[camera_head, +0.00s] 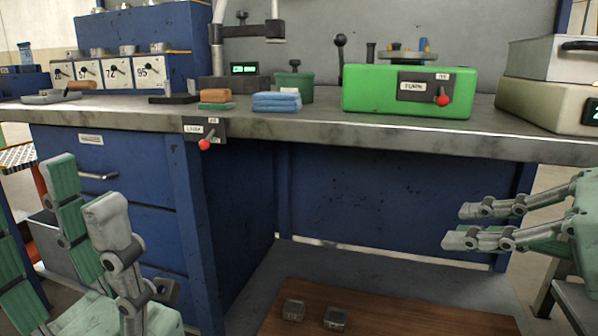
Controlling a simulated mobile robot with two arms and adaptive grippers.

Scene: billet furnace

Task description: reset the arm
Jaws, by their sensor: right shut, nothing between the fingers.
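My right gripper (463,226) is at the right, in front of the blue panel below the bench top. Its grey-green fingers point left, close together, with nothing between them. My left gripper (82,190) is at the lower left, in front of the drawers. Its fingers point up and stand apart, with nothing seen between them. Both grippers are below the bench top and appear clear of it. The picture's edges cut off most of both arms.
The grey workbench (330,126) crosses the view. A red-knobbed lever (204,144) juts from its front edge. On top are a green box (408,94), blue cloths (277,102) and a beige device (545,105). Two small metal blocks (293,310) lie on a brown board (400,318) below.

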